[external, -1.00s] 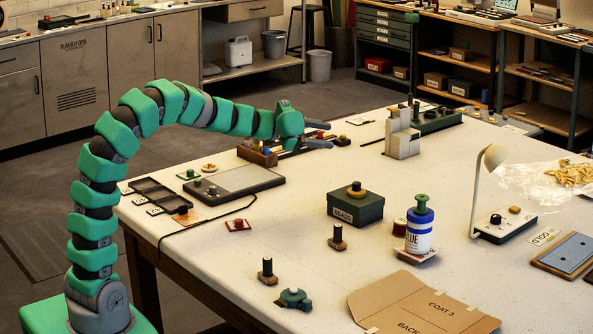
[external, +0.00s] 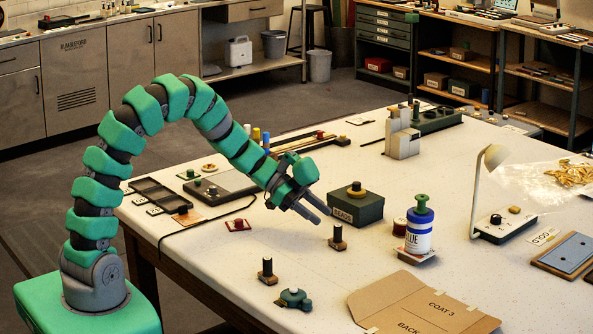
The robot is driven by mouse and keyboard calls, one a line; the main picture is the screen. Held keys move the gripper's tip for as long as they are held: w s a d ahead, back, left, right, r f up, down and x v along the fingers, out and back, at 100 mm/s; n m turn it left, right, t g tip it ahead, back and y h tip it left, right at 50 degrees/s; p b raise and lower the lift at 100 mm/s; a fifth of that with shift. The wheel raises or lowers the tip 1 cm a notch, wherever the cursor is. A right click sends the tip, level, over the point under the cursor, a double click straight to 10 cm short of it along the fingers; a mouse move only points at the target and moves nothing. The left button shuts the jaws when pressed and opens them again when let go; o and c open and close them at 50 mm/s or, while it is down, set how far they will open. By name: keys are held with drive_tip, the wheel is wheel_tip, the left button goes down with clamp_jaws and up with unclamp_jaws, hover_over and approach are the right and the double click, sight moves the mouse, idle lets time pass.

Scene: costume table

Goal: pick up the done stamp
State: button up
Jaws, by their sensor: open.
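Two small stamps with dark upright handles and wooden bases stand on the table. One stamp (external: 337,238) is just in front of the beads box, and the other stamp (external: 267,271) is nearer the front edge. No lettering is readable on either, so I cannot tell which is the done stamp. My gripper (external: 323,217) is open and empty. It points down and right, with its fingertips a little above and left of the stamp by the box, seemingly apart from it.
The green beads box (external: 367,209) stands close right of my gripper. A green-grey clamp-like piece (external: 293,298) and a cardboard folder (external: 420,306) lie in front. The tabletop left of the front stamp is clear.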

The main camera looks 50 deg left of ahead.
sight(344, 242)
drive_tip(key=x, duration=0.4)
drive_tip(key=shift+f, duration=0.1)
drive_tip(key=x, duration=0.4)
drive_tip(key=shift+f+b, duration=0.4)
drive_tip(key=shift+f, duration=0.05)
drive_tip(key=shift+w+d+f, duration=0.15)
drive_tip(key=shift+w+d, duration=0.1)
drive_tip(key=shift+d, duration=0.1)
clamp_jaws()
